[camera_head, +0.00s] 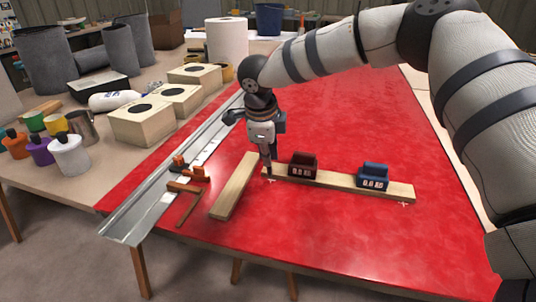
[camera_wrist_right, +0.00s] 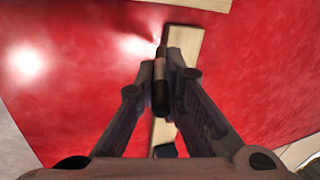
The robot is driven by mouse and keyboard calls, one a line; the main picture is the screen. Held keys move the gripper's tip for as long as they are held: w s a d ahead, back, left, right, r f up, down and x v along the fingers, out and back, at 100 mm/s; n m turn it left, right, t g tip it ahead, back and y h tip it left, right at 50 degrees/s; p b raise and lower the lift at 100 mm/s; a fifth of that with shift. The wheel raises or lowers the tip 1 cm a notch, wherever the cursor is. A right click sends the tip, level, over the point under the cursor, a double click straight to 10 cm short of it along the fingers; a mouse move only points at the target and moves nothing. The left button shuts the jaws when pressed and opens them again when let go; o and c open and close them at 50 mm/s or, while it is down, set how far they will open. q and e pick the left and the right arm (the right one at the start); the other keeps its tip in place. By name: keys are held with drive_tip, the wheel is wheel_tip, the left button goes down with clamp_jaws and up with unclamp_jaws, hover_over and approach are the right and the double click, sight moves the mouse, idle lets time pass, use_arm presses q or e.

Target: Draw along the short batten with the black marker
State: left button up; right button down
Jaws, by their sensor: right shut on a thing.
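My right gripper (camera_head: 266,148) is shut on a dark, upright marker (camera_wrist_right: 159,88) with a pale band; the wrist view shows the fingers around it. The marker's tip points down at the left end of a wooden batten (camera_head: 338,181), beside its front edge. I cannot tell whether the tip touches the red surface. A maroon weight (camera_head: 302,165) and a blue weight (camera_head: 373,176) sit on this batten. A second wooden batten (camera_head: 235,187) lies at an angle to its left. My left gripper is not in view.
Small white crosses show on the red table (camera_head: 340,240) in front of the weighted batten's two ends. A metal channel (camera_head: 142,209) and orange-handled clamps (camera_head: 186,188) lie to the left. Beige boxes (camera_head: 141,124) and paint pots stand farther left. The red front area is clear.

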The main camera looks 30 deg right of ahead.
drive_tip(key=shift+f, duration=0.4)
idle(0.9)
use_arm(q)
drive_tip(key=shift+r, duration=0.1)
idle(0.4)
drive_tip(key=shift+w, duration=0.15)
use_arm(e)
drive_tip(key=shift+s+d, duration=0.1)
drive_tip(key=shift+s+d+p, duration=0.25)
drive_tip(key=shift+s+p, duration=0.05)
drive_tip(key=shift+p, duration=0.05)
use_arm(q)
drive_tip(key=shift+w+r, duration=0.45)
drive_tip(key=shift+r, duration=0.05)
use_arm(e)
drive_tip(key=shift+s+d, duration=0.25)
drive_tip(key=shift+s, duration=0.05)
